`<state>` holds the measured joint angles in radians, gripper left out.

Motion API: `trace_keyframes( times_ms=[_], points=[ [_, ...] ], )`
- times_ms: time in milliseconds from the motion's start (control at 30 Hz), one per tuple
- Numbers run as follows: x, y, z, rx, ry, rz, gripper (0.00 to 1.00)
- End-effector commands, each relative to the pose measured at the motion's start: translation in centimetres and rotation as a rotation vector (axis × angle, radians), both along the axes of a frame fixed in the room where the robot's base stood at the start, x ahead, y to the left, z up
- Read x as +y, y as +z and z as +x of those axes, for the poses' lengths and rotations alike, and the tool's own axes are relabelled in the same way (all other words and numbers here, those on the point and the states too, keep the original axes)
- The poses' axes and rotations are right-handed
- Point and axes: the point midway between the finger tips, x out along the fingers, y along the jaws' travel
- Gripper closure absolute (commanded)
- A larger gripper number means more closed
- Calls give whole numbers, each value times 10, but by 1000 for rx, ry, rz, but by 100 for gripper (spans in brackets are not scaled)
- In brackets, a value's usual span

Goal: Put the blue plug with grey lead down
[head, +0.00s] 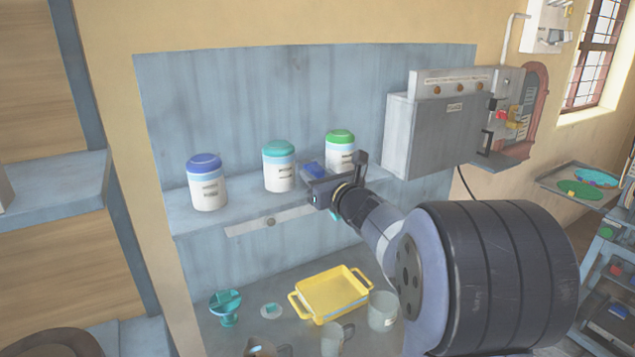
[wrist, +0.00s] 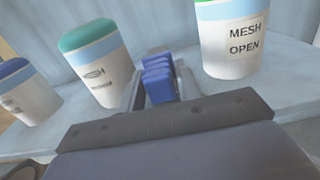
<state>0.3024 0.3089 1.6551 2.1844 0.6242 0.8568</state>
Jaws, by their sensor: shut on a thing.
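The blue plug (wrist: 158,80) is between the fingers of my gripper (wrist: 154,85), seen as a ribbed blue block in the wrist view. In the head view the blue plug (head: 314,170) shows at the tip of my gripper (head: 332,178), in front of the shelf with the jars. My gripper is shut on it. A grey lead cannot be made out in either view. Whether the plug touches the shelf is not clear.
Jars with blue (head: 207,183), teal (head: 279,166) and green (head: 340,152) lids stand on the shelf (head: 240,214). A grey machine box (head: 438,132) is on the wall at right. Below are a yellow tray (head: 331,294), mugs (head: 382,311) and a teal stand (head: 226,308).

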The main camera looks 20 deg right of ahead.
Motion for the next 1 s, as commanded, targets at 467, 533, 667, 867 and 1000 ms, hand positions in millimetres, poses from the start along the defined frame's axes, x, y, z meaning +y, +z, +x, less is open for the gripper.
trace_keyframes(
  times_ms=[467, 533, 667, 867, 1000],
  points=[
    [0, -12, 0, -2, 0, -1, 91],
    [0, -11, 0, -1, 0, -1, 64],
    [0, -11, 0, -1, 0, -1, 59],
    [0, -9, 0, -1, 0, -1, 59],
    [-2, -8, -7, -2, -2, -2, 59]
  ],
)
